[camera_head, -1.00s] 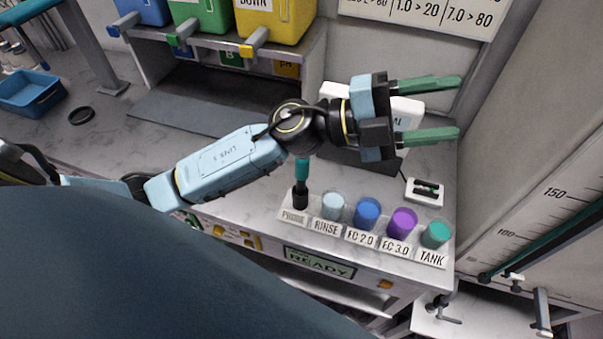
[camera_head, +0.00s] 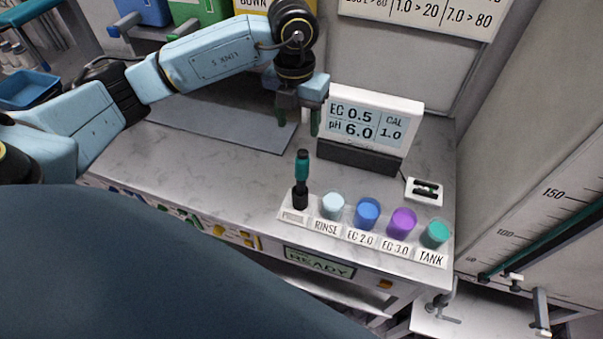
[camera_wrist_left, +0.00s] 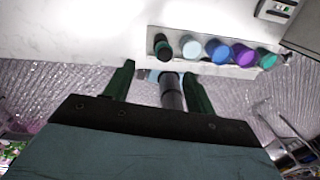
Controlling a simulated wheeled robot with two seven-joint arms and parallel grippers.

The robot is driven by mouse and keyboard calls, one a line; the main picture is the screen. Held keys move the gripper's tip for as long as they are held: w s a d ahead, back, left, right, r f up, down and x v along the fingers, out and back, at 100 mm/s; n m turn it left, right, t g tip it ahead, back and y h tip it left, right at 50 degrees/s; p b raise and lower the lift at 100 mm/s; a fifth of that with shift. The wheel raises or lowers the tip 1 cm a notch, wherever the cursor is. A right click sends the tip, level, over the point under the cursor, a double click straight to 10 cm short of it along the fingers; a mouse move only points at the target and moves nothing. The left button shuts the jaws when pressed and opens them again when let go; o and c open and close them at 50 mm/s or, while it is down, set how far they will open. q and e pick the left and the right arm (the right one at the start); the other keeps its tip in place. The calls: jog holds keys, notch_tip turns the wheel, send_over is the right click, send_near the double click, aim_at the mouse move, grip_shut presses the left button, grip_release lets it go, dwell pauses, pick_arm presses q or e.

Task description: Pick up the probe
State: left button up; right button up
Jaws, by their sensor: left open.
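The probe (camera_head: 302,169) is a slim upright thing with a black top, a teal middle and a dark base. It stands in the leftmost place of the labelled holder strip (camera_head: 292,215). In the left wrist view a round dark and green top that looks like the probe (camera_wrist_left: 162,46) is at the left end of the row. My left gripper (camera_head: 298,130) is open and empty, fingers pointing down, behind and above the probe and apart from it. Its two green fingers (camera_wrist_left: 158,75) also show in the left wrist view. My right gripper is not in view.
Right of the probe stand a pale rinse cup (camera_head: 333,204), a blue cup (camera_head: 367,212), a purple cup (camera_head: 402,222) and a green tank cup (camera_head: 435,233). A meter (camera_head: 372,120) reading EC 0.5 and pH 6.0 stands behind. A grey mat (camera_head: 215,122) lies left.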

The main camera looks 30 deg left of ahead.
aim_at(302, 153)
pick_arm(q)
jog(key=f, duration=0.6)
jog(key=shift+d+f+p, duration=0.2)
jog(key=shift+p, duration=0.15)
jog(key=f, duration=0.1)
jog(key=f+p, duration=0.1)
jog(key=d+f, duration=0.1)
jog(key=f, duration=0.1)
jog(key=shift+s, duration=0.35)
jog(key=shift+f, duration=0.65)
jog(key=c, duration=1.2)
jog(key=shift+r, duration=0.1)
